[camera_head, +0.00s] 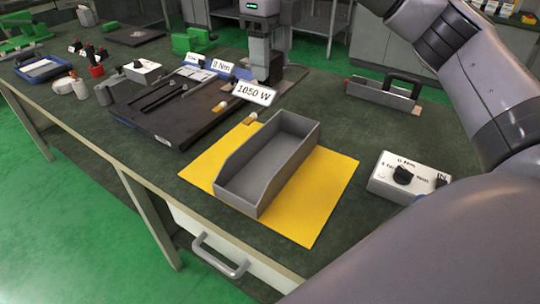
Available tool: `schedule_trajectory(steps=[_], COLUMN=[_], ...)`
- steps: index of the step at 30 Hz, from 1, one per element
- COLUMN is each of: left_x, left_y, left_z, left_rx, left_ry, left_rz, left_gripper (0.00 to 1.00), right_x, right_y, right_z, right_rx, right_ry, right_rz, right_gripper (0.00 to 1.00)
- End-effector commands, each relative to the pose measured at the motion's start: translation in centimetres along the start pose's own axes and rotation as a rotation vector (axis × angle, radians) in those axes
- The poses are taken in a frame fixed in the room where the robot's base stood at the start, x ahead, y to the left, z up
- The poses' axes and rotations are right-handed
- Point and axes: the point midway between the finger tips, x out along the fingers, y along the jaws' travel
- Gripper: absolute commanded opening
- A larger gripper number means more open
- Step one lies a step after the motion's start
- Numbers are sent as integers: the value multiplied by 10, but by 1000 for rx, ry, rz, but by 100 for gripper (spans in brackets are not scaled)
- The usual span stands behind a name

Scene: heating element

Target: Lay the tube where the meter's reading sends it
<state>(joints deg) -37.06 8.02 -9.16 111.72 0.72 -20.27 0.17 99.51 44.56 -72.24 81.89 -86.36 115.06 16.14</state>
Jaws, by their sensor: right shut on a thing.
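My right gripper (262,78) points down beyond the grey bin, near the back of the black slotted plate. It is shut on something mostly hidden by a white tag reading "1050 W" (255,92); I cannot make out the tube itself. Small brass-coloured ends show beside the tag, one over the plate (220,106) and one at the yellow mat's edge (250,117). I cannot tell whether they belong to one piece. A white box with a black knob (403,175) and printed lettering stands at right. Which device is the meter is unclear. My left gripper is out of view.
An open grey bin (236,200) stands on a yellow mat (315,215). The black slotted plate (150,118) lies left of it, with a "2 Nm" tag (221,67) behind. Another white knob box (142,71) is farther left. A grey metal holder (383,96) stands at back right.

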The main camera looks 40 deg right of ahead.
Motion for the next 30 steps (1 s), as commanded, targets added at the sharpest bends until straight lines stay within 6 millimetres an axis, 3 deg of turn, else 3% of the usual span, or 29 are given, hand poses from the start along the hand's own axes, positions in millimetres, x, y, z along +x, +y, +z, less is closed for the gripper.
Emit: schedule_trajectory(steps=[5,11,21,30], left_x=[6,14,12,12], left_y=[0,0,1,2], left_z=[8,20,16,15], left_rx=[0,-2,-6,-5], left_ry=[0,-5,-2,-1], left_rz=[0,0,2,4], left_gripper=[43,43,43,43], right_x=[22,66,142,168], right_y=[0,0,0,0], right_z=[-1,-1,-1,-1], right_rx=[11,10,11,10], right_ry=[4,4,2,2], right_rz=[4,4,2,1], right_gripper=[16,16,16,16])
